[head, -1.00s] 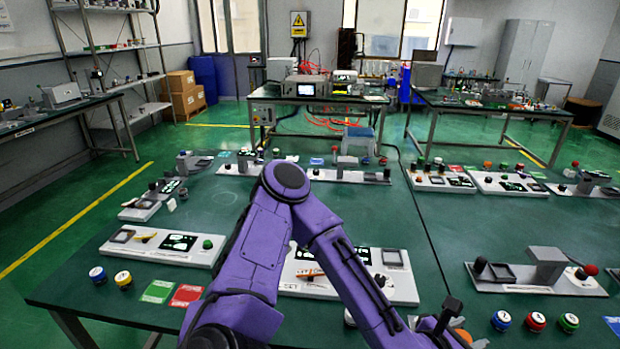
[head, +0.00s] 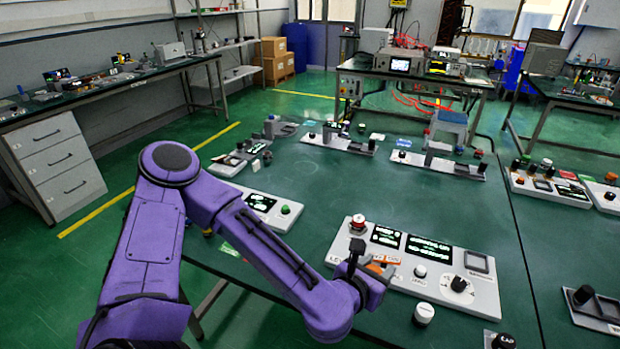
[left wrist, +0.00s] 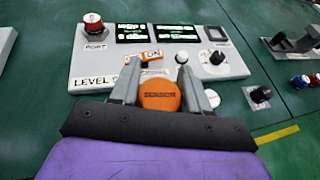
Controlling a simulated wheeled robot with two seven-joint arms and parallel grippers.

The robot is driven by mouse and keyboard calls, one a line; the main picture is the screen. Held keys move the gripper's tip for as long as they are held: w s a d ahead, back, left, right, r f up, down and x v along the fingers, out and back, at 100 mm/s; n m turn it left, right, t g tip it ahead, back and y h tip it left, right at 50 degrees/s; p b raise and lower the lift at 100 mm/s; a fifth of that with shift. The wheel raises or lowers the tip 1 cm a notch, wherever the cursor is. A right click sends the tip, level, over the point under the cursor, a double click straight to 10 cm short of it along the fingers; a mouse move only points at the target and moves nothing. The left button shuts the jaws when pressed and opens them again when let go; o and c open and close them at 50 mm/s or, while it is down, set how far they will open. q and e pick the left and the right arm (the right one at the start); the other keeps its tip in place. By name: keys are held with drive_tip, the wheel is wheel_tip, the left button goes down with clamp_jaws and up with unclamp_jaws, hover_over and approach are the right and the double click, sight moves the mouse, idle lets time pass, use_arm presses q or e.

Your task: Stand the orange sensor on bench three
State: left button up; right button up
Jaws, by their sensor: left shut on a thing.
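The orange sensor (left wrist: 159,95) is a round orange cap with dark lettering on top. My left gripper (left wrist: 160,88) is shut on it, one grey finger on each side. In the head view my left gripper (head: 374,267) is at the front edge of the white panel (head: 340,243), and a little of the sensor shows beside the fingers. The panel also shows in the left wrist view (left wrist: 88,62), ahead of the fingers, with a label beginning "LEVEL". No marking for bench three is readable. My right gripper is out of view.
The panel carries a red knob (head: 357,223), dark screens (head: 428,249) and a black dial (head: 459,284). A white-topped knob (head: 423,314) stands in front of it. The green tabletop (head: 330,190) behind it is clear. More panels and fixtures line the back and right.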

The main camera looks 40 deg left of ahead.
use_arm(q)
drive_tip(key=s+d+r+n+y+b, duration=0.15)
drive_tip(key=s+d+b, duration=0.4)
drive_tip(key=d, duration=0.75)
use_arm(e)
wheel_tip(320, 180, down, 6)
use_arm(q)
drive_tip(key=w+a+f+p, duration=0.1)
drive_tip(key=w+a+f, duration=0.2)
drive_tip(key=w+a+f+p, duration=0.1)
drive_tip(key=w+a+f, duration=0.2)
drive_tip(key=w+a+f+p, duration=0.1)
drive_tip(key=w+a+f, duration=0.1)
drive_tip(key=w+a, duration=0.1)
drive_tip(key=shift+w+a+f+p, duration=0.15)
drive_tip(key=shift+a+f+p, duration=0.15)
drive_tip(key=shift+a+f, duration=0.15)
wheel_tip(320, 180, down, 3)
drive_tip(key=shift+w+a+r+p, duration=0.1)
drive_tip(key=shift+r+p, duration=0.1)
drive_tip(key=shift+p, duration=0.3)
drive_tip(key=shift+f, duration=0.3)
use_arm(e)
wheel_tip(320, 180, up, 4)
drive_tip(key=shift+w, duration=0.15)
use_arm(q)
drive_tip(key=shift+f, duration=0.1)
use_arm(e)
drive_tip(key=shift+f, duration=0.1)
